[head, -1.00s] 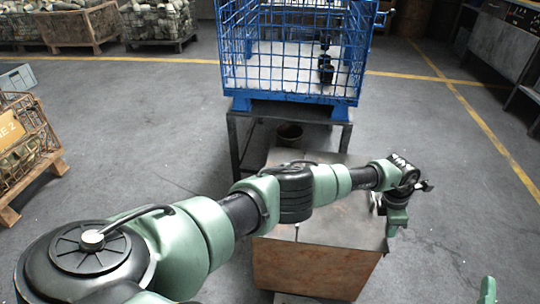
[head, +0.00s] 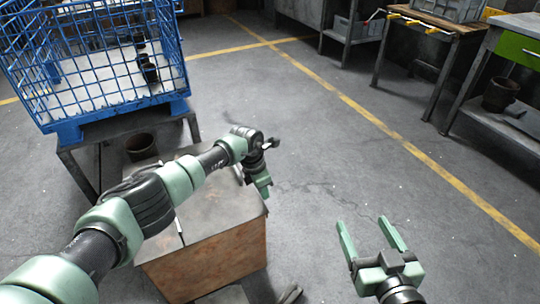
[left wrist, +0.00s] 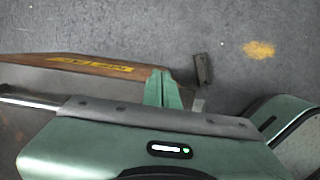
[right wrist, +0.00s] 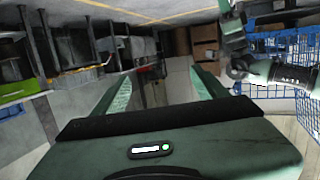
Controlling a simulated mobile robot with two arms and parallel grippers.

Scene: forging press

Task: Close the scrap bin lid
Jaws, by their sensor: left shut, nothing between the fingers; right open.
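The scrap bin is a brown, rusty box (head: 215,264) on the floor, left of centre in the head view. Its grey lid (head: 215,210) looks flat across the top, partly hidden by my left arm; I cannot tell whether it sits fully down. My left gripper (head: 264,187) is shut and empty, pointing down at the lid's far right edge. In the left wrist view its fingers (left wrist: 163,90) are together beside a brown edge with yellow lettering (left wrist: 95,66). My right gripper (head: 369,232) is open and empty, right of the bin, apart from it; its spread fingers also show in the right wrist view (right wrist: 162,88).
A blue wire cage (head: 110,95) stands on a metal stand behind the bin, with a dark pot (head: 140,147) beneath. A workbench (head: 425,28) and a shelf with a green drawer (head: 518,48) stand at the back right. The floor between is clear, with yellow lines.

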